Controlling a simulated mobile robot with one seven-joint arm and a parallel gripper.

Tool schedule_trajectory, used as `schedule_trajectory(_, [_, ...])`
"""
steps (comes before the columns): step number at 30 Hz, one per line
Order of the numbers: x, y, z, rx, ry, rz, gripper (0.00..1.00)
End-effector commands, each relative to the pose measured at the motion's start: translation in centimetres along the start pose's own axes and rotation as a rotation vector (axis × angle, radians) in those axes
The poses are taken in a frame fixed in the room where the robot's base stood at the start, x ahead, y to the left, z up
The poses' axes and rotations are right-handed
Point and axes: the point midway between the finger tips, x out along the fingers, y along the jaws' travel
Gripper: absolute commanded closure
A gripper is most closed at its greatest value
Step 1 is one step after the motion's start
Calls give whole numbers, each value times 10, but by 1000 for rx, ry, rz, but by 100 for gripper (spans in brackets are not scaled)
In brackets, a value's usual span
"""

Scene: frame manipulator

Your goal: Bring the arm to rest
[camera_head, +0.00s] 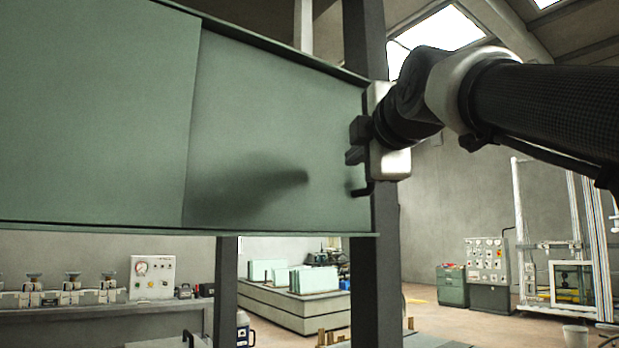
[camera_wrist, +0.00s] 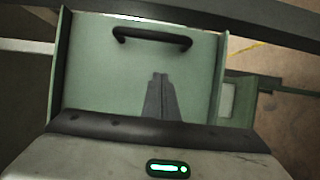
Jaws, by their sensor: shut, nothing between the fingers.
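My arm reaches in from the right in the head view. My gripper (camera_head: 354,143) is at the right end of a large green sheet-metal panel (camera_head: 280,120), beside a dark upright post (camera_head: 386,240). In the wrist view my gripper (camera_wrist: 160,77) has its two fingers together with nothing between them. They point toward a green face (camera_wrist: 90,60) that carries a black bar handle (camera_wrist: 152,38). The handle lies beyond the fingertips in the picture, and the fingers are not around it. In the head view the handle (camera_head: 364,190) shows just below the gripper. I cannot tell whether the gripper touches the green metal.
The green metal fills the head view's upper left. Further back stand a workbench (camera_head: 100,306) with instruments, a low grey counter (camera_head: 295,306) with green panels, control cabinets (camera_head: 488,272) and a white frame rack (camera_head: 570,285). Open floor shows at the lower right.

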Motion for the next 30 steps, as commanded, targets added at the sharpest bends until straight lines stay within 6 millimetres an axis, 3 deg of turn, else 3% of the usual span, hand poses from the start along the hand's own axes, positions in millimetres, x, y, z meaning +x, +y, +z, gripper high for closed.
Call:
schedule_trajectory(3, [-26,-1,0,0,1,1,100])
schedule_trajectory(7, [-45,-1,-1,-1,1,0,100])
schedule_trajectory(14, [-58,-1,-1,0,1,-4,100])
schedule_trajectory(17, [-57,-10,0,43,-2,-35,100])
schedule_trajectory(20, [-56,-44,2,185,-22,-133,100])
schedule_trajectory(22, [-60,-85,4,344,-60,-237,100])
schedule_trajectory(26, [-83,-180,7,687,-204,-446,100])
schedule_trajectory(30, [-128,-277,8,1023,-438,-617,100])
